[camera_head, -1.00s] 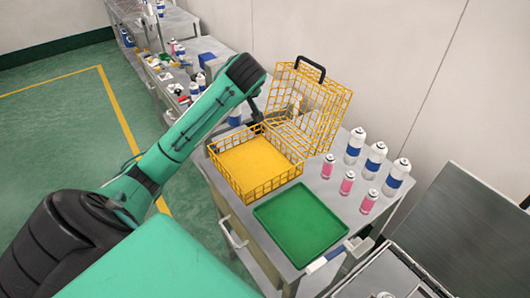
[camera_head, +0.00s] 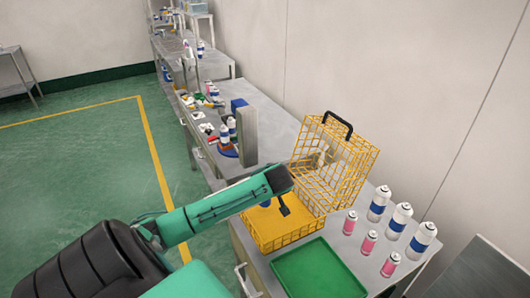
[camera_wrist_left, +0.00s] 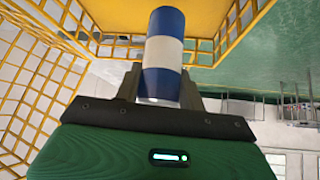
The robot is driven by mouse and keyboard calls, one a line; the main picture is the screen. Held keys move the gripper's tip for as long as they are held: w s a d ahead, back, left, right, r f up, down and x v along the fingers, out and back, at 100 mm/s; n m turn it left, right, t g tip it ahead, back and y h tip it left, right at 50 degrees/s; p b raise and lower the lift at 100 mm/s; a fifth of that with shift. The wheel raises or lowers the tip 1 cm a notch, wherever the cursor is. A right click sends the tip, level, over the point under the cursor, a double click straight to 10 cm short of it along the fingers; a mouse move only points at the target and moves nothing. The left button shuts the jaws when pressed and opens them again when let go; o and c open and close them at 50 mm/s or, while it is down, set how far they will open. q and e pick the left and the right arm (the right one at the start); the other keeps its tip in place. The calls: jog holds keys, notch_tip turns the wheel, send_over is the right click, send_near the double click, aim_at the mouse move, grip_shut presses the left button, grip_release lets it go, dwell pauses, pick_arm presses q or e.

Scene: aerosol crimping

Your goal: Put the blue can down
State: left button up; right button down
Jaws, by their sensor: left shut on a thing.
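My left gripper (camera_head: 279,206) is at the open yellow wire basket (camera_head: 262,243), with its arm reaching in from the left. In the left wrist view the gripper (camera_wrist_left: 161,88) is shut on a blue can (camera_wrist_left: 165,22) with a white band. The can's far end points at the basket's yellow floor (camera_wrist_left: 205,15); I cannot tell whether it touches. In the head view only a small blue bit of the can (camera_head: 265,204) shows beside the gripper; the arm hides the rest. My right gripper is not in view.
The wire lid (camera_head: 345,170) stands open behind the basket. A green tray (camera_head: 318,270) lies in front of it. Several pink cans (camera_head: 369,242) and white-and-blue cans (camera_head: 397,222) stand to the right. A tall grey block (camera_head: 247,135) stands on the bench behind.

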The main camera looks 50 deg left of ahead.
pick_arm(q)
notch_tip(320, 180, down, 4)
jog(key=shift+f+p, duration=0.1)
jog(key=shift+p, duration=0.3)
jog(key=o, duration=1.1)
jog(key=shift+c, duration=0.2)
jog(key=b+v, duration=0.2)
jog(key=v, duration=1)
jog(key=shift+d, duration=0.1)
